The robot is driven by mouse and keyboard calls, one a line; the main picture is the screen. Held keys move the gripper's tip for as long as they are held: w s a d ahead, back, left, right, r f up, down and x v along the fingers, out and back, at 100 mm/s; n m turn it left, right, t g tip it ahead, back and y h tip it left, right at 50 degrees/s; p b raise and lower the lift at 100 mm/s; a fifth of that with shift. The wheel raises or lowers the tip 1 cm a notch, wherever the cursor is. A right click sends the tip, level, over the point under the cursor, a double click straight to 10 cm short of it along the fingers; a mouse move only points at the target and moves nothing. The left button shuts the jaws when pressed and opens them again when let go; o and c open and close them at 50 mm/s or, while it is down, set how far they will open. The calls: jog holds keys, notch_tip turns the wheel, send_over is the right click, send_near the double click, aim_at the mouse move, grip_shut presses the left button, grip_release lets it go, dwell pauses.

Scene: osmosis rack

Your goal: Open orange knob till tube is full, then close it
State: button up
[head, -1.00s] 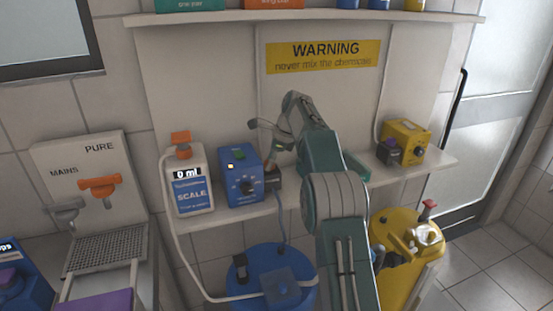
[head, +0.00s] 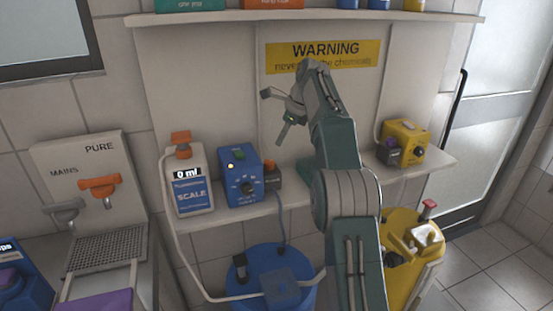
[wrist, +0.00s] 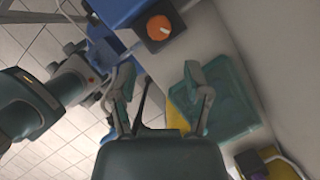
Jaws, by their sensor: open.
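The orange knob (head: 270,165) sits on a small dark box (head: 270,180) at the right side of the blue pump unit (head: 240,178). In the wrist view the round orange knob (wrist: 159,27) shows a pale mark and lies beyond my fingertips. My gripper (head: 275,115) is open and empty, above the shelf and apart from the knob. Its two spread fingers (wrist: 160,70) show in the wrist view. A white bottle (head: 190,182) labelled SCALE reads 0 ml and has an orange cap. I cannot tell which tube is meant.
An orange tap (head: 98,187) marked PURE is at the left. A yellow unit (head: 405,142) stands at the shelf's right. A green tray (wrist: 228,105) lies near my right finger. Blue (head: 265,290) and yellow (head: 415,245) drums stand below.

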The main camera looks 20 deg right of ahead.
jog(key=s+a+r+n+h, duration=0.1)
jog(key=s+a+r+n, duration=0.6)
jog(key=s, duration=0.3)
jog(key=s+a+n+t+h, duration=0.1)
jog(key=s+n, duration=0.5)
jog(key=s, duration=0.6)
jog(key=shift+a+n+h, duration=0.3)
jog(key=shift+a+n, duration=0.1)
jog(key=shift+a, duration=0.45)
jog(key=shift+s, duration=0.1)
